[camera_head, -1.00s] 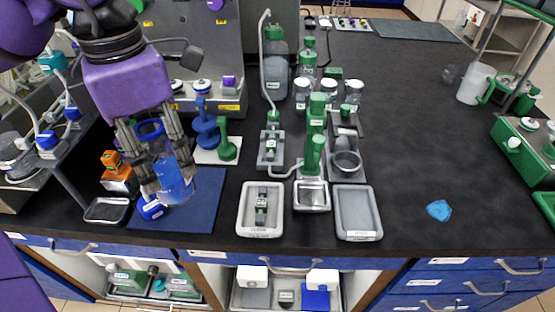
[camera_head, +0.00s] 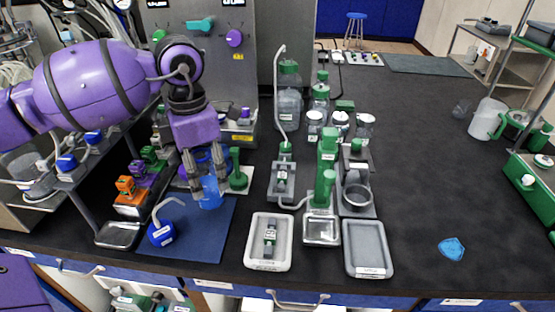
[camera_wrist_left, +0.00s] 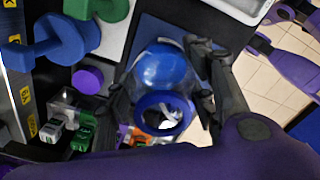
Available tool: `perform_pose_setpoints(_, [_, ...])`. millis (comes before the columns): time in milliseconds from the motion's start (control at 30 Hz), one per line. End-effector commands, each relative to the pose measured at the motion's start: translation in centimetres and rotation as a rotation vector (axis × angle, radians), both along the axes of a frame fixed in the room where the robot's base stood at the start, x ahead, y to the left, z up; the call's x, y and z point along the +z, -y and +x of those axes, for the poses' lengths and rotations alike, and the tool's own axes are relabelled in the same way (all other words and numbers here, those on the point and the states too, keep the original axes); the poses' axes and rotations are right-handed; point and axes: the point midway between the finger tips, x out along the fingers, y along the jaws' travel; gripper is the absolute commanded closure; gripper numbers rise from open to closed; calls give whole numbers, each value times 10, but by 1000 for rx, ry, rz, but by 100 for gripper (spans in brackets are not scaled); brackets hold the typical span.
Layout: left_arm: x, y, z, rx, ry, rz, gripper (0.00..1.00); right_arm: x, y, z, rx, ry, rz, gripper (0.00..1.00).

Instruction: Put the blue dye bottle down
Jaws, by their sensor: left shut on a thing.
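The blue dye bottle (camera_head: 211,192) is a translucent blue vessel. My left gripper (camera_head: 206,174) is shut on it, with a finger on either side. The bottle is roughly upright at the back edge of the blue mat (camera_head: 196,244); I cannot tell whether its base touches the mat or hangs just above it. In the left wrist view the bottle (camera_wrist_left: 165,66) lies between the fingers of the left gripper (camera_wrist_left: 160,90), with a dark blue ring nearer the camera. My right gripper is not in view.
A blue wash bottle (camera_head: 162,234) with a bent spout stands at the mat's left side. A green stand (camera_head: 238,178) is close right of the held bottle. Orange, purple and green blocks (camera_head: 131,190) are to the left. The mat's front right is clear.

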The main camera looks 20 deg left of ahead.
Motion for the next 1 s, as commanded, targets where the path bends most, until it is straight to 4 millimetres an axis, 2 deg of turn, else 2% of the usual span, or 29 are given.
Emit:
perform_pose_setpoints(100, [-11, -3, 7, 3, -3, 0, 89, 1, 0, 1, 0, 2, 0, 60])
perform_pose_setpoints(300, [-38, -3, 5, 2, -3, 0, 89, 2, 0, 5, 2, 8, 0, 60])
perform_pose_setpoints(667, [-42, -2, 6, 1, 0, 0, 89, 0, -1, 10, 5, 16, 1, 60])
perform_pose_setpoints(700, [-43, -2, 5, 2, -1, 0, 49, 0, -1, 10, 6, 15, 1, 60])
perform_pose_setpoints(833, [-42, -2, 6, 2, -1, 1, 32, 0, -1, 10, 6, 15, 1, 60])
perform_pose_setpoints(1000, [-42, -2, 6, 2, 0, 0, 31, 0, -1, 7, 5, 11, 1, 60])
